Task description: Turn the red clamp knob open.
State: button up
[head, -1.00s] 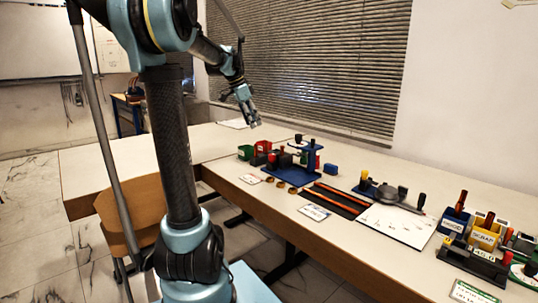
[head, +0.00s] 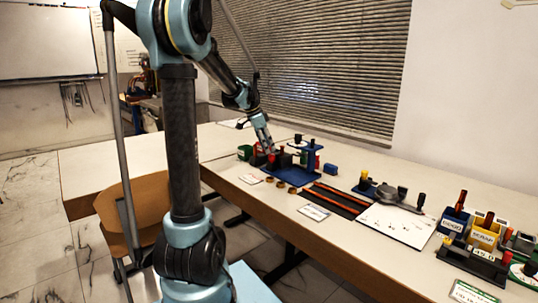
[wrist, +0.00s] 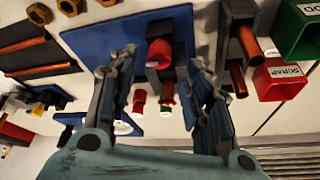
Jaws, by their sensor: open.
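The red clamp knob (wrist: 159,52) sits on a dark block over a blue base plate (wrist: 105,42), near the top middle of the wrist view. In the head view the knob (head: 271,159) shows as a small red spot just below my gripper (head: 268,147). In the wrist view my gripper (wrist: 160,65) is open, with one finger on each side of the knob and visible gaps between. I cannot tell how far the fingertips are above it. The clamp parts under the knob are partly hidden.
A green bin (wrist: 300,32) and a red bin (wrist: 281,83) stand to the right in the wrist view. A blue post stand (head: 312,150) rises close beside the clamp. Brass nuts (head: 281,183) and a dark tray with copper rods (head: 335,199) lie nearby.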

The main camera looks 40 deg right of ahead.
aim_at(272, 158)
jog(key=shift+x, duration=2.2)
jog(key=c, duration=1.1)
